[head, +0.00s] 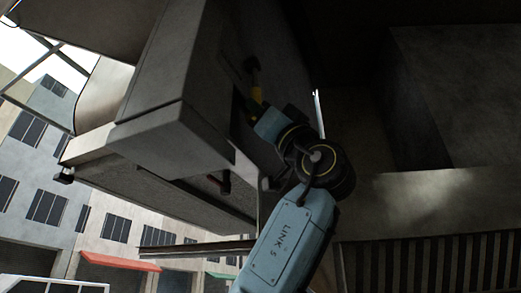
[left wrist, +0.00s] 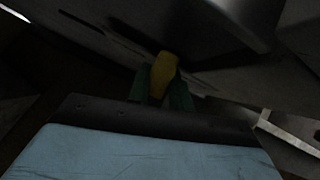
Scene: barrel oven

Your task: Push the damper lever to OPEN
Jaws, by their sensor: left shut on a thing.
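The damper lever (head: 252,66) is yellow and stands out from the dark sloping face of the grey barrel oven (head: 185,55). My left gripper (head: 256,98) is at the lever, with its arm rising from the bottom of the head view. In the left wrist view the yellow lever (left wrist: 165,66) sits between the two dark green fingers (left wrist: 161,85), which are shut on it. A narrow slot (left wrist: 90,25) shows in the dark panel there. No OPEN marking is readable. My right gripper is not in view.
A small red handle (head: 220,184) sits on the oven's lower side. A large dark grey block (head: 450,90) and a ribbed panel (head: 440,265) fill the right. Buildings (head: 50,180) stand far off at the left.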

